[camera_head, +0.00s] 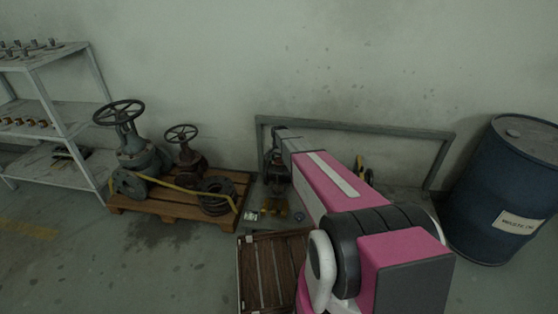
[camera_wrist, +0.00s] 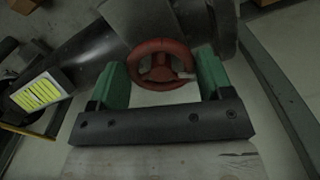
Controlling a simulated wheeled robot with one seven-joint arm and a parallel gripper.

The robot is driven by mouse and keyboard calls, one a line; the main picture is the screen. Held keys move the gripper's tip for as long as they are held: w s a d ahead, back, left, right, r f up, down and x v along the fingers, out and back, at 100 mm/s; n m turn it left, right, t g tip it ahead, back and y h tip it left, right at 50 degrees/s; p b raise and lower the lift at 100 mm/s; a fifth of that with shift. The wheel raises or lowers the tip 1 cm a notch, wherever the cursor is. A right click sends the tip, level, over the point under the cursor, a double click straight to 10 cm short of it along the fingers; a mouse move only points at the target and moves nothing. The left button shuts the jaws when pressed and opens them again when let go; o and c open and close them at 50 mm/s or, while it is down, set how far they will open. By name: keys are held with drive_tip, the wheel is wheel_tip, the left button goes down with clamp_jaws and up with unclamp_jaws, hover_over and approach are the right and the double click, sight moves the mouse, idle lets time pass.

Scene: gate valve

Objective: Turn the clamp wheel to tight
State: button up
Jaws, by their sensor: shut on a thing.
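The clamp wheel, a small red handwheel (camera_wrist: 140,58) with spokes and a hub, sits near the top middle of the wrist view. My gripper (camera_wrist: 164,68) has green fingers, one on each side of the wheel, and is shut on its rim. A pale marker lies across the wheel's right side. A dark metal body shows behind the wheel. In the head view my pink arm reaches over a low grey bench to a dark fitting (camera_head: 277,175), and the wheel is hidden or too small to make out.
A pallet (camera_head: 160,212) with old valves (camera_head: 140,155) stands left of the bench, beside a metal shelf (camera_head: 68,130). A wooden crate (camera_head: 268,272) is in front of the bench. A grey frame (camera_head: 350,127) stands behind, and a blue drum (camera_head: 490,160) on the right.

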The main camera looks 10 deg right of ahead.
sight(279, 160)
drive_tip(key=shift+m, duration=0.3)
drive_tip(key=o, duration=0.9)
drive_tip(key=shift+o, duration=0.2)
wheel_tip(279, 160, up, 11)
drive_tip(key=shift+f, duration=0.1)
